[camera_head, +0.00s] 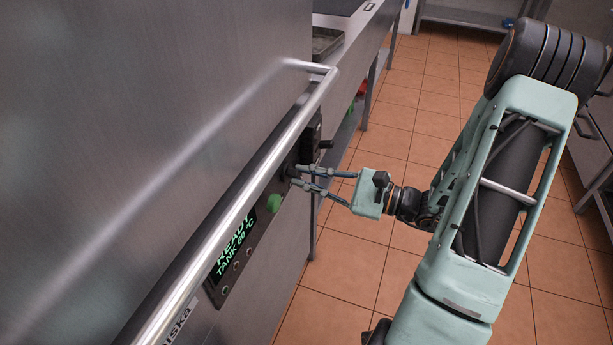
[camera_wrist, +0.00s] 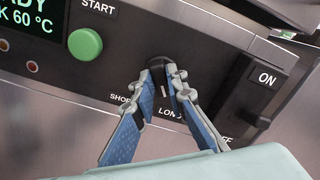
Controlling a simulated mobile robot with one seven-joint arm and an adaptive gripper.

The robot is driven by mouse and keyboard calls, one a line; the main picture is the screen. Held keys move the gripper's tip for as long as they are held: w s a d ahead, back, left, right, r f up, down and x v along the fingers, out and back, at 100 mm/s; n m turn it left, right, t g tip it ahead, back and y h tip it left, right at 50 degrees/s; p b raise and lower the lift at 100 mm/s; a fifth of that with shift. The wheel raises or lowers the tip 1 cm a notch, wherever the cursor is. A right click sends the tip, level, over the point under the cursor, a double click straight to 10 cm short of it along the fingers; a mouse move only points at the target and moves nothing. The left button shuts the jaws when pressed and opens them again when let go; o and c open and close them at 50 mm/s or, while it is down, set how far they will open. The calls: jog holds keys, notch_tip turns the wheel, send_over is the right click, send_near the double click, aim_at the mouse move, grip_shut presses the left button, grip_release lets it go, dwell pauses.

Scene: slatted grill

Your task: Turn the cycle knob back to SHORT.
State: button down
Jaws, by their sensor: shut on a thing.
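The black cycle knob (camera_wrist: 160,64) sits on the dark control panel between the green START button and the ON/OFF switch. My gripper (camera_wrist: 165,76) has its fingers on either side of the knob and is shut on it. The SHORT label (camera_wrist: 121,98) lies left of the fingers and the LONG label (camera_wrist: 168,112) shows between them, both partly covered. A small pale mark shows between the fingers near the knob; I cannot tell exactly which label it faces. In the head view, my gripper (camera_head: 298,177) reaches the panel from the right, and the knob is mostly hidden.
The green START button (camera_wrist: 85,44) is close left of the fingers. The ON/OFF switch (camera_wrist: 258,115) is to the right, its lever sticking out. A long steel handle bar (camera_head: 250,190) runs in front of the machine beside the panel. The display (camera_head: 236,243) reads READY, TANK 60 °C.

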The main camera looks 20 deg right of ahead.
jog(key=m+p, duration=0.2)
jog(key=p, duration=0.1)
jog(key=shift+r+m, duration=0.25)
jog(key=shift+m, duration=0.15)
jog(key=m+p, duration=0.4)
jog(key=shift+w+d+p, duration=0.1)
jog(key=shift+p, duration=0.2)
jog(key=m+p, duration=0.2)
jog(key=m, duration=0.2)
jog(key=shift+f+p, duration=0.1)
jog(key=shift+p, duration=0.3)
jog(key=shift+w+d+f+m+p, duration=0.1)
jog(key=shift+m+p, duration=0.35)
jog(key=shift+m, duration=0.3)
jog(key=shift+f+m+p, duration=0.1)
jog(key=shift+m+p, duration=0.35)
jog(key=shift+m, duration=0.3)
jog(key=c, duration=1.9)
grip_release()
jog(key=shift+c, duration=0.2)
jog(key=shift+d, duration=0.1)
jog(key=v, duration=1.2)
